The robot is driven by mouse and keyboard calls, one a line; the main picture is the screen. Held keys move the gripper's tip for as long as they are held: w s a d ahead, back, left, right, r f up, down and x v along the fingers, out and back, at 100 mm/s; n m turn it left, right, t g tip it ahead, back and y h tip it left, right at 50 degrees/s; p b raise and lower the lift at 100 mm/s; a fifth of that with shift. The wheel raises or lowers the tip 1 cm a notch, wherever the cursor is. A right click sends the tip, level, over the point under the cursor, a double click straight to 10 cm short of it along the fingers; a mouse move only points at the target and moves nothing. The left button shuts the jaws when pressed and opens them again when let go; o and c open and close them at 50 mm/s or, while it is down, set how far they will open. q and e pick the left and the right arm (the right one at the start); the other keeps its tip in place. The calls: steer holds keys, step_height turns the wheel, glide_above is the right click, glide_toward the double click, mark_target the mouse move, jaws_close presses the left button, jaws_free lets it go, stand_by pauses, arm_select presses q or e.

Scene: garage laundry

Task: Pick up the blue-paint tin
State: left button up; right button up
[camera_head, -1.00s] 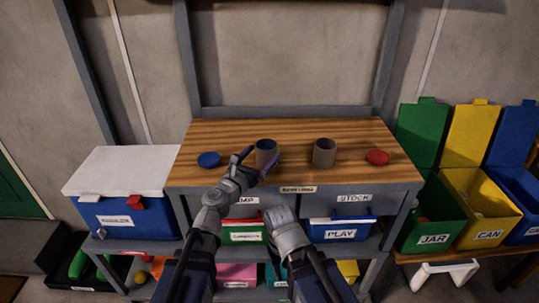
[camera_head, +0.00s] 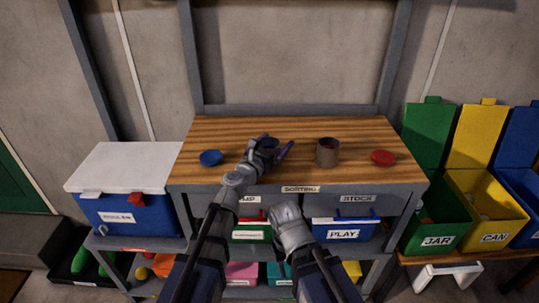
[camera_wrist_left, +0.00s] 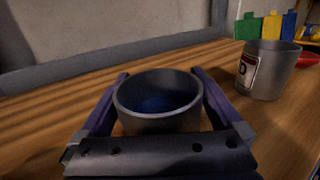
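The blue-paint tin is a grey open tin (camera_wrist_left: 158,122) with dark blue inside, upright on the wooden bench top. In the head view, the tin (camera_head: 269,142) is partly hidden by my left gripper (camera_head: 272,150). In the left wrist view, the fingers of my left gripper (camera_wrist_left: 162,95) are spread, one on each side of the tin. I see no clear grip; whether either finger touches it is hard to tell. My right arm is low in front of the bench, and its fingers do not show.
A second grey tin (camera_head: 328,153) with reddish contents and a label stands to the right. A blue lid (camera_head: 210,158) lies left and a red lid (camera_head: 383,158) right on the bench (camera_head: 225,130). The back of the bench is clear.

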arm_select(q)
steer(key=c, duration=1.3)
steer(key=shift+o, duration=0.2)
steer(key=shift+r, duration=0.1)
step_height(320, 180, up, 10)
steer(key=p, duration=1)
